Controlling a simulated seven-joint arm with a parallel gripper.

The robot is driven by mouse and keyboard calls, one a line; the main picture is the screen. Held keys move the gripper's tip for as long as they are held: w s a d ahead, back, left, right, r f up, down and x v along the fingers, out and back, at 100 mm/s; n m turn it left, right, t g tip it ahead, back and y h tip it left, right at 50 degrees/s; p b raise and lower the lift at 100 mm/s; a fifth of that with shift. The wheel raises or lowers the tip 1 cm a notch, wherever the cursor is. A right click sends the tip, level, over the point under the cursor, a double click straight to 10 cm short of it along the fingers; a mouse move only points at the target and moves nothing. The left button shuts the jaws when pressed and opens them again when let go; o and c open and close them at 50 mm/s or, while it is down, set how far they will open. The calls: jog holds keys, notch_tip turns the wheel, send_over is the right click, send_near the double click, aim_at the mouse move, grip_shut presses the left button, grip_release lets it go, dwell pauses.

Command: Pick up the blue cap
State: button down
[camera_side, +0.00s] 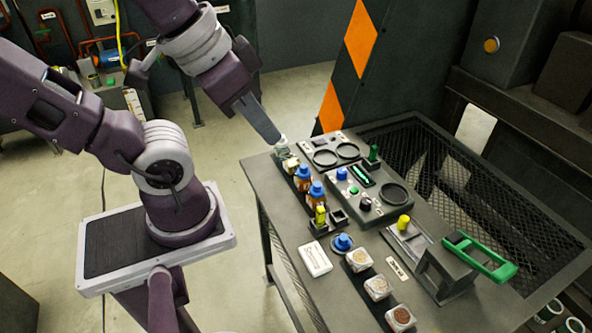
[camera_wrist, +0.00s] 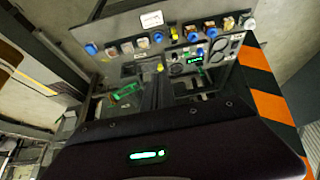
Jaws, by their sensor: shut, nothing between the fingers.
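A blue cap-like piece (camera_side: 343,242) sits on a round base near the table's left edge in the side view. Two orange-brown bottles also carry blue caps, the farther cap (camera_side: 304,171) and the nearer cap (camera_side: 317,188). My gripper (camera_side: 279,140) is shut and empty at the table's far left corner, just above or against a small pale piece (camera_side: 282,151); contact cannot be told. It is beyond the bottles.
Several square jars (camera_side: 377,287) stand in a row near the front. A white card (camera_side: 315,258), a yellow-topped piece (camera_side: 320,213), a control panel (camera_side: 352,208) and a green-handled device (camera_side: 480,257) crowd the table (camera_side: 275,205). A striped post (camera_side: 360,40) stands behind.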

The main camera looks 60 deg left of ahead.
jog(key=c, duration=2.2)
grip_release()
jog(key=c, duration=1.2)
grip_release()
jog(key=m+g, duration=0.6)
jog(key=m, duration=1.5)
send_over(344, 236)
notch_tip(344, 236, down, 28)
jog(key=shift+d+r, duration=0.1)
notch_tip(344, 236, down, 7)
jog(key=shift+f, duration=0.1)
